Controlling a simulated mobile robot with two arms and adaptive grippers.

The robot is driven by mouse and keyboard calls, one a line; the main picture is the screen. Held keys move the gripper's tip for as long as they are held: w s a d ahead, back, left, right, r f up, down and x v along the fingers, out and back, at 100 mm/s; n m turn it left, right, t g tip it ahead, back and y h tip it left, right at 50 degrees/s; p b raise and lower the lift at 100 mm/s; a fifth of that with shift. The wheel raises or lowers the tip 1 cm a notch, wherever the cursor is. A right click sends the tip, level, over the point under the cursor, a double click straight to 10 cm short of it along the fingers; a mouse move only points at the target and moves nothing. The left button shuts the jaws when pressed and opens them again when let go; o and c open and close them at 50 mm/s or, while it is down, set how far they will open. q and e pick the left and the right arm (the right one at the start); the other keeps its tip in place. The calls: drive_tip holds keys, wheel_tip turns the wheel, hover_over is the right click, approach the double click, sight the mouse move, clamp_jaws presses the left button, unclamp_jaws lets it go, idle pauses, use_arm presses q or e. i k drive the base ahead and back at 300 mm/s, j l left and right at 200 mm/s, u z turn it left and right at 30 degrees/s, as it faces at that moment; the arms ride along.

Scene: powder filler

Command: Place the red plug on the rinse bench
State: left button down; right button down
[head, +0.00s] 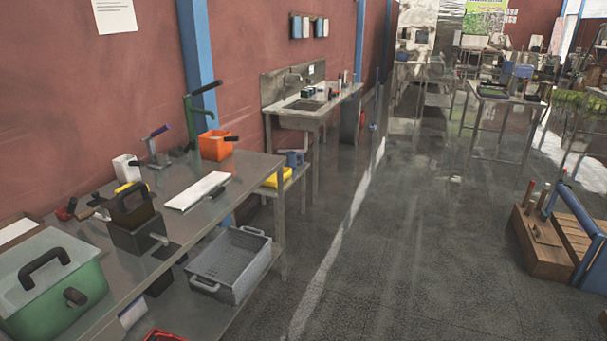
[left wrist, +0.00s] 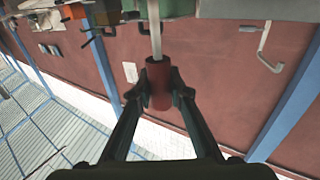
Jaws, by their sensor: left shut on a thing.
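In the left wrist view my left gripper (left wrist: 158,94) is shut on the red plug (left wrist: 159,76), a dark red cylinder with a pale rod running up from it. The fingers press it from both sides. The plug is held in the air, with nothing seen touching its lower end. In the head view, a grey metal bench with a sink, apparently the rinse bench (head: 298,121), stands against the red wall beyond the nearer workbench. Small green and dark items are on its top. Neither gripper shows in the head view.
The near workbench (head: 150,250) holds a green case (head: 60,295), a dark handled box (head: 133,228), a white board (head: 197,191) and an orange bin (head: 213,146). A grey basket (head: 231,263) sits below its edge. The aisle floor (head: 400,230) is clear. A wooden crate (head: 545,247) stands at right.

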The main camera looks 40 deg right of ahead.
sight(226, 185)
drive_tip(key=i+l+z, duration=0.8)
drive_tip(key=i, duration=0.15)
drive_tip(key=i+l+z, duration=0.15)
drive_tip(key=i+z, duration=0.25)
drive_tip(key=i, duration=0.1)
